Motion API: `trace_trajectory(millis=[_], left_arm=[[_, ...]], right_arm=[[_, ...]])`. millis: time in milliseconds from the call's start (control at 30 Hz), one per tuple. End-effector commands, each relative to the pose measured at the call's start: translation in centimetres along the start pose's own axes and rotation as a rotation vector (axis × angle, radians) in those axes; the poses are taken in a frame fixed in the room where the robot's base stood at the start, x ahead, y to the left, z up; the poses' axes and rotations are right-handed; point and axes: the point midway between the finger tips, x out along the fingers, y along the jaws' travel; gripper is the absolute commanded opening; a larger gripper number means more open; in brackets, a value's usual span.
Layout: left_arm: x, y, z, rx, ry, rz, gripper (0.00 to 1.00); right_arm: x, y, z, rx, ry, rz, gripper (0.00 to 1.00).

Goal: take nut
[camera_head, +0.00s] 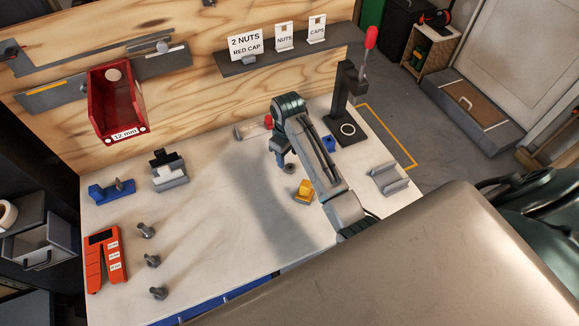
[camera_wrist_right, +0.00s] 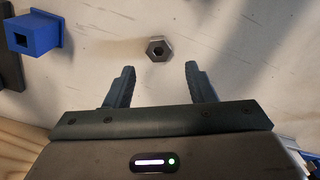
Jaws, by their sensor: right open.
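A grey hex nut (camera_wrist_right: 158,49) lies flat on the pale bench top in the right wrist view. It also shows in the head view (camera_head: 289,169), just below my right gripper. My right gripper (camera_wrist_right: 160,84) is open and empty. Its two fingers point toward the nut, and the nut lies beyond the fingertips, roughly centred between them. In the head view my right gripper (camera_head: 282,160) hangs over the middle of the bench, partly hidden by its own arm. My left gripper is not in view.
A blue block (camera_wrist_right: 38,36) stands left of the nut in the wrist view. A yellow piece (camera_head: 304,189) sits close to the nut. Several bolts (camera_head: 152,261), an orange gauge (camera_head: 104,259) and a black press (camera_head: 345,105) stand around. The bench's centre left is clear.

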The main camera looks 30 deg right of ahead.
Motion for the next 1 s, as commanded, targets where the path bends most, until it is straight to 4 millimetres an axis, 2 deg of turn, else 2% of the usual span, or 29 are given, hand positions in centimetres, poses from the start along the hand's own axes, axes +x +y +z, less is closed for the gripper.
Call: trace_trajectory(millis=[200,400,633,867,1000], left_arm=[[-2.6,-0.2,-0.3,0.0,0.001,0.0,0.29],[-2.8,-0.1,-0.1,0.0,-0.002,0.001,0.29],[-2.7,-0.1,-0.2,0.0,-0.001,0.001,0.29],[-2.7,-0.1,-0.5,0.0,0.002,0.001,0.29],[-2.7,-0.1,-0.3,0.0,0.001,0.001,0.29]], right_arm=[[2.6,0.2,1.3,0.0,-0.008,-0.002,0.5],[4.7,0.2,1.0,0.0,-0.003,-0.001,0.5],[4.9,0.2,1.0,0.0,-0.002,0.0,0.5],[4.9,0.2,1.0,0.0,-0.002,0.0,0.05],[4.9,0.2,1.0,0.0,-0.002,0.0,0.02]])
